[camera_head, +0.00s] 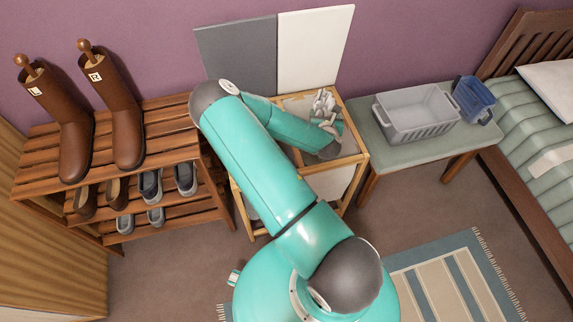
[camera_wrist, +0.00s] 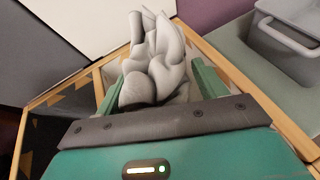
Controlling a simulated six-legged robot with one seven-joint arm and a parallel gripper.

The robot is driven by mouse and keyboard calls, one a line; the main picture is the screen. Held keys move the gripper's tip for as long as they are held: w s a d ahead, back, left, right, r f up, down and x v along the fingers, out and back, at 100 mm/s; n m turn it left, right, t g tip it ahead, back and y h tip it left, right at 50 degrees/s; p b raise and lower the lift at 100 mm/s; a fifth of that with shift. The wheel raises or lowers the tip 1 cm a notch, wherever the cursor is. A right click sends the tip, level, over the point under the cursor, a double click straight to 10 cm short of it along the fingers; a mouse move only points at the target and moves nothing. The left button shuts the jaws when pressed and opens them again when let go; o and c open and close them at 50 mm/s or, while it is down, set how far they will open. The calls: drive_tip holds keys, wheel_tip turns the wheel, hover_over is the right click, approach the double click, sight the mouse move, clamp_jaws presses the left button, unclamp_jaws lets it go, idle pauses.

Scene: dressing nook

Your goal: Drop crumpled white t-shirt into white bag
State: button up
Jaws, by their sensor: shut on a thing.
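The crumpled white t-shirt (camera_head: 323,102) is a light grey-white bundle. In the wrist view the t-shirt (camera_wrist: 155,55) stands up between the two green fingers of my gripper (camera_wrist: 155,88), which is shut on it. In the head view my gripper (camera_head: 329,122) is over the right-hand part of a wood-framed hamper (camera_head: 361,157). The white bag (camera_head: 331,183) hangs in that part, with its pale side showing below the frame. My arm hides much of the hamper and the bag's opening. I cannot tell how far the shirt is above the rim.
A white lid panel (camera_head: 315,48) and a grey one (camera_head: 238,56) stand raised behind the hamper. A bench (camera_head: 436,153) with a grey basket (camera_head: 416,113) and a blue basket (camera_head: 472,98) is to the right. A shoe rack (camera_head: 163,140) with boots is to the left.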

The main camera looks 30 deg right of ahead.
drive_tip(key=shift+f, duration=0.55)
drive_tip(key=o, duration=1.1)
drive_tip(key=shift+s+a, duration=0.1)
drive_tip(key=v, duration=1.3)
drive_tip(key=shift+s+a+r, duration=0.1)
drive_tip(key=shift+s+r, duration=0.1)
drive_tip(key=shift+r, duration=0.05)
